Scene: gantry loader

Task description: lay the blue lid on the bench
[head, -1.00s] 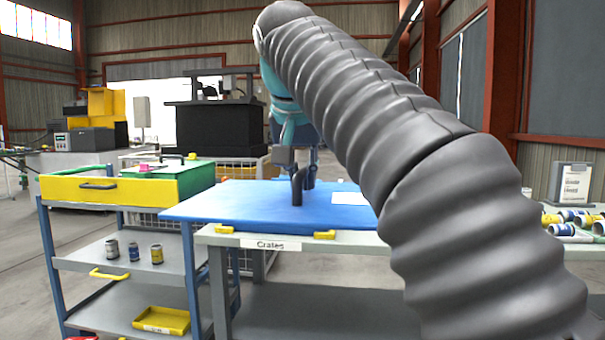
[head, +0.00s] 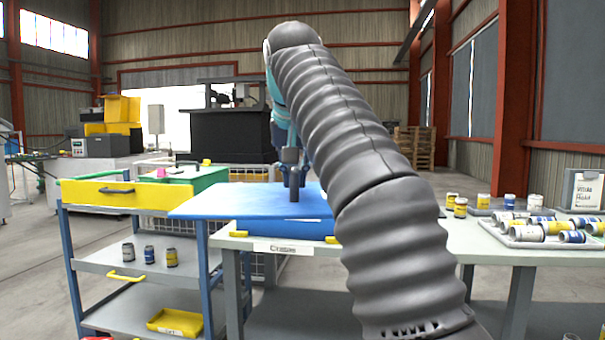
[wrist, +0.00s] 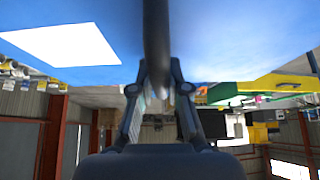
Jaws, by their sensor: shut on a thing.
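The blue lid (head: 230,204) is a flat panel with an upright dark handle (head: 295,188). My gripper (head: 293,172) is shut on this handle and holds the lid just above a blue crate (head: 285,229). A gap shows between them at the front. The lid reaches out past the crate on the left; my arm hides its right part. In the wrist view the lid (wrist: 220,40) fills the top, with a white label (wrist: 62,45), and the handle (wrist: 156,40) runs between my fingers (wrist: 156,92). The grey bench (head: 490,245) carries the crate and extends right.
A trolley (head: 120,262) with a yellow drawer (head: 100,192) stands close at left. Bare bench top shows right of my arm.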

